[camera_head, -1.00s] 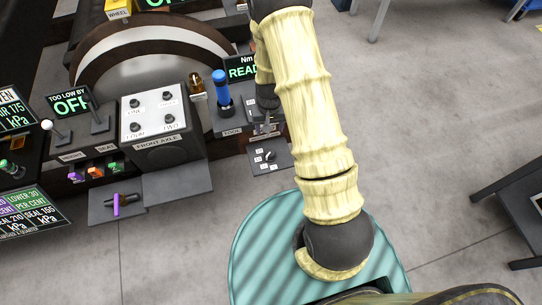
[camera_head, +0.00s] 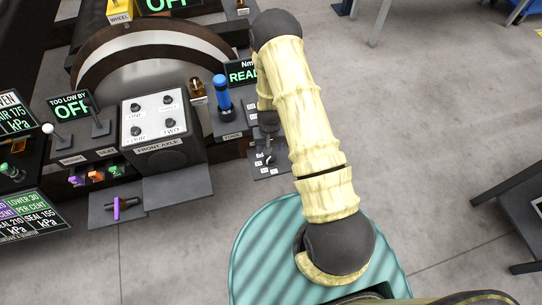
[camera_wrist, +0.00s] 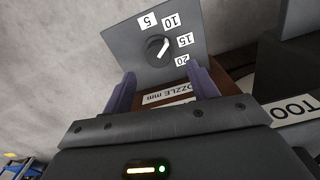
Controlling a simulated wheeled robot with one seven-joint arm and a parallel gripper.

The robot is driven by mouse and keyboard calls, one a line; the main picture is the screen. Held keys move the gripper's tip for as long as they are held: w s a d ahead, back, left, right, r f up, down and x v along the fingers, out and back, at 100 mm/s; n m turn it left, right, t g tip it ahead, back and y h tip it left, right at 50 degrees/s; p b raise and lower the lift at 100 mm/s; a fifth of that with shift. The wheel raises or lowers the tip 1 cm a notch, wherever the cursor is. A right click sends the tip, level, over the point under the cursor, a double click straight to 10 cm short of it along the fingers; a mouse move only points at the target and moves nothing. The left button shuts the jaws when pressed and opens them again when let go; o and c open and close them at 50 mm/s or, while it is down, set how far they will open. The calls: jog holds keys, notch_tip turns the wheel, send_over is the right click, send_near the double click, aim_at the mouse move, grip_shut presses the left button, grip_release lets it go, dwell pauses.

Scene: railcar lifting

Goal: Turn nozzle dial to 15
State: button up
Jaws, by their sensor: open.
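The nozzle dial (camera_wrist: 157,48) is a dark round knob on a grey plate (camera_wrist: 135,35) in the wrist view. White labels 5, 10, 15 and 20 stand around it. Its white pointer slants to the upper right, toward the 10 and 15 side; I cannot tell the exact setting. My gripper (camera_wrist: 163,84) is open and empty, its two purple fingers apart, with the dial ahead of the gap between them. In the head view my gripper (camera_head: 268,150) is over the small dial plate (camera_head: 270,172) and hides most of the knob.
A blue-handled tool (camera_head: 222,98) stands upright left of my arm. The front axle box (camera_head: 160,125) is farther left, with a tray holding a purple-marked piece (camera_head: 117,207) below it.

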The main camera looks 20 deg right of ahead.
aim_at(271, 156)
jog(key=f, duration=0.7)
jog(key=shift+d+f, duration=0.2)
jog(key=shift+f, duration=0.1)
jog(key=c, duration=1)
